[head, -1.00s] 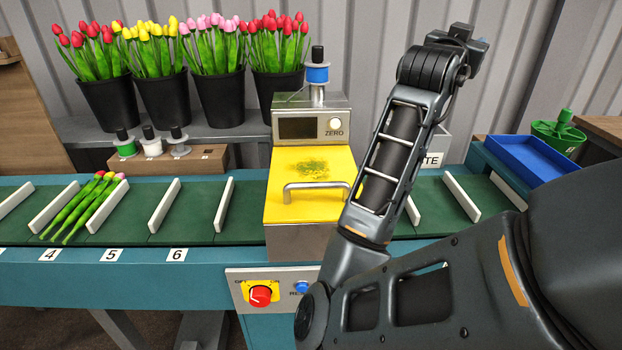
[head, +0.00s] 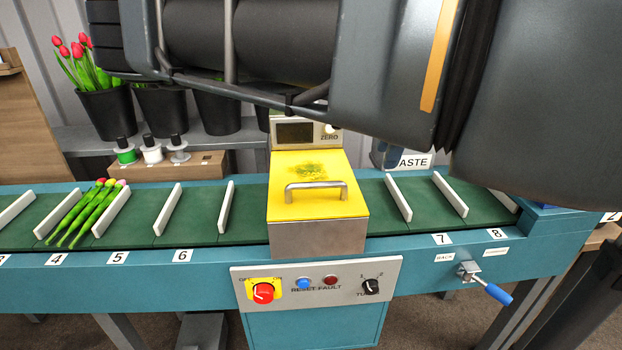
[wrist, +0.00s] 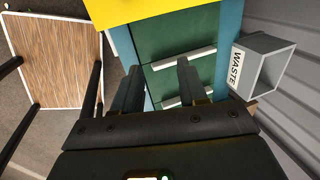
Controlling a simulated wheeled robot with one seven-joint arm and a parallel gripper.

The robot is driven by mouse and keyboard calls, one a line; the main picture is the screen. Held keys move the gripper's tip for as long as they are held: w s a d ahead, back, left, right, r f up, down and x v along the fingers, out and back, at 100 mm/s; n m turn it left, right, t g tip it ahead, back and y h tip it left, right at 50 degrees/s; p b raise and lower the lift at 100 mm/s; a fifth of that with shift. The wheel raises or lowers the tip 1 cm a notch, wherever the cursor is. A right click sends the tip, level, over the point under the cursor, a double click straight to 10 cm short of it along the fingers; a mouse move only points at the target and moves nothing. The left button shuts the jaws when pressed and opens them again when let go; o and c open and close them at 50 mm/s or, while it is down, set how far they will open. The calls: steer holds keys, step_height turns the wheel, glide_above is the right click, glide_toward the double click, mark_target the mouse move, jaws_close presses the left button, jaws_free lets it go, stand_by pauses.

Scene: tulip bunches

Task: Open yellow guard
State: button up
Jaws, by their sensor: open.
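The yellow guard (head: 318,205) is a sloped lid with a metal bar handle (head: 316,187) across its front. It lies shut on the steel box over the conveyor in the head view, with a green-brown smudge on top. Its yellow edge (wrist: 140,9) shows at the top of the wrist view. My gripper (wrist: 158,72) is open and empty, its fingers spread above the green belt beside the guard. The head view shows my arm across the top; the gripper itself is outside that view.
The green belt (head: 380,215) carries white dividers, with a tulip bunch (head: 88,210) at left. The waste bin (wrist: 268,68) stands beside the belt. A control panel (head: 316,287) and a blue-handled crank (head: 488,287) are on the front. Flower buckets (head: 107,115) stand behind.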

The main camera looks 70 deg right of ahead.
mark_target(316, 183)
steer(key=w+a+r+t+y, duration=0.2)
steer(key=w+a+t+y, duration=0.15)
steer(key=w+a, duration=0.4)
steer(key=shift+w+d+r+x, duration=0.1)
steer(key=shift+w+d+x, duration=0.15)
steer(key=shift+x, duration=1.2)
steer(key=shift+w+d+r+x, duration=0.1)
steer(key=shift+w+d+x, duration=0.1)
steer(key=shift+x, duration=1.25)
steer(key=shift+w+d+r+x, duration=0.1)
steer(key=shift+w+d+x, duration=0.15)
steer(key=shift+x, duration=1.2)
jaws_close()
